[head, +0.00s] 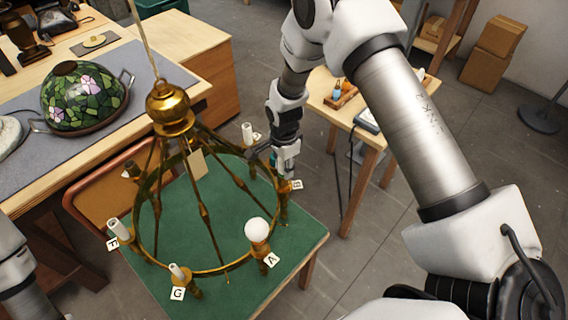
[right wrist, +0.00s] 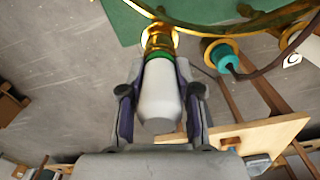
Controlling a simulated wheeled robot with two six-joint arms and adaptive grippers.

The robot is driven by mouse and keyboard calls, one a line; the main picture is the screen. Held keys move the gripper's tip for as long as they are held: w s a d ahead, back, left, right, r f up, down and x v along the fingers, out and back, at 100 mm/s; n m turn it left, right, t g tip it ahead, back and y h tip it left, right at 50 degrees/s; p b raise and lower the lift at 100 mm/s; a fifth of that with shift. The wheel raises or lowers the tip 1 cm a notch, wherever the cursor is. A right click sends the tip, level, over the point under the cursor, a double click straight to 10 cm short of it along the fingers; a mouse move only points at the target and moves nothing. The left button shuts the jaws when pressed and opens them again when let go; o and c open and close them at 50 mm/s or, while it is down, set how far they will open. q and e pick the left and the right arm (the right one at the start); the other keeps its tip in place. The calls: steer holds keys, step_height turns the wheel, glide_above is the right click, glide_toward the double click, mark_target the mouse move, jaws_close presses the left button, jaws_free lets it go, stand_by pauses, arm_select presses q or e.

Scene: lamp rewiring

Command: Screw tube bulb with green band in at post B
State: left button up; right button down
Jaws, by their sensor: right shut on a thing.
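The tube bulb with green band (right wrist: 160,95) is white, and its green-banded end meets the brass socket (right wrist: 158,36) in the right wrist view. I cannot tell how deep its base sits in the socket. My right gripper (head: 284,160) is shut on the bulb, one finger on each side, just above post B by the tag B (head: 296,185). In the head view the gripper mostly hides the bulb. The brass chandelier (head: 205,272) hangs over a green-topped table. My left arm shows at the lower left, but its gripper is out of view.
A round white bulb (head: 257,230) stands at post A. White tubes stand at other posts, including G (head: 175,270). A teal-lined socket (right wrist: 222,55) is close to the right of the held bulb, near tag C (right wrist: 291,58). A stained-glass shade (head: 82,95) rests on the left bench.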

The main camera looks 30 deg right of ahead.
steer(key=shift+m, duration=0.9)
steer(key=c, duration=0.7)
jaws_free()
steer(key=shift+c, duration=0.2)
